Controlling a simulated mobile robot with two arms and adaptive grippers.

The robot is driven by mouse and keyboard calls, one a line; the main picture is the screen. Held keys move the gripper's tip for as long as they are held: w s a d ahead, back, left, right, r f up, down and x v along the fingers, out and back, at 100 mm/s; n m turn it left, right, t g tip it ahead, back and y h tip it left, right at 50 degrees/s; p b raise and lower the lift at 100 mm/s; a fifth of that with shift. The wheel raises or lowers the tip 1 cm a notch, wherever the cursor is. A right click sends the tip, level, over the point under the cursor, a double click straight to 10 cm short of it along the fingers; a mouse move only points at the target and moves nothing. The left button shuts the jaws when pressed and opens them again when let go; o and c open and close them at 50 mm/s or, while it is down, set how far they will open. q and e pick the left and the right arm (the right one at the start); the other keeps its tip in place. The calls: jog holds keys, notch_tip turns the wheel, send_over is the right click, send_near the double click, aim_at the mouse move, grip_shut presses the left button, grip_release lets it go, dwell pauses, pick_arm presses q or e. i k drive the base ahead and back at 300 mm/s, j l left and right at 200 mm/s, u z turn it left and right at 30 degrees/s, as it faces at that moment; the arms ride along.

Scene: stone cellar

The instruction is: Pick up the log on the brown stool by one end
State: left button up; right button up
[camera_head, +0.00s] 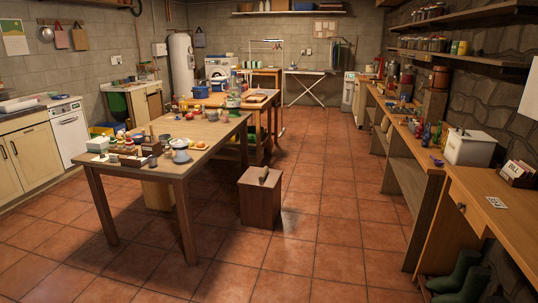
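The brown stool (259,203) is a box-shaped wooden block on the tiled floor, just right of the wooden table. Nothing touches the log except the stool top. Neither of my grippers shows in the head view.
A wooden table (150,167) crowded with small items stands left of the stool. A long workbench (408,150) with shelves above runs along the right wall. Green boots (462,275) stand at the lower right. The tiled floor (325,235) right of the stool is clear.

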aim_at(265, 170)
jog(key=i, duration=1.3)
jog(key=i+l+u, duration=0.1)
jog(key=i, duration=1.15)
jog(key=i+l+u, duration=0.2)
jog(key=u, duration=0.2)
jog(key=i+l+u, duration=0.1)
jog(key=l+u, duration=0.2)
jog(key=u, duration=0.15)
jog(key=i+l+u, duration=0.1)
jog(key=l, duration=0.4)
jog(key=i+l+u, duration=0.1)
jog(key=l, duration=0.4)
jog(key=i+l+u, duration=0.15)
jog(key=l, duration=0.4)
jog(key=i+l+u, duration=0.1)
jog(key=l, duration=0.4)
jog(key=i+l+u, duration=0.1)
jog(key=l, duration=0.45)
jog(key=i, duration=0.05)
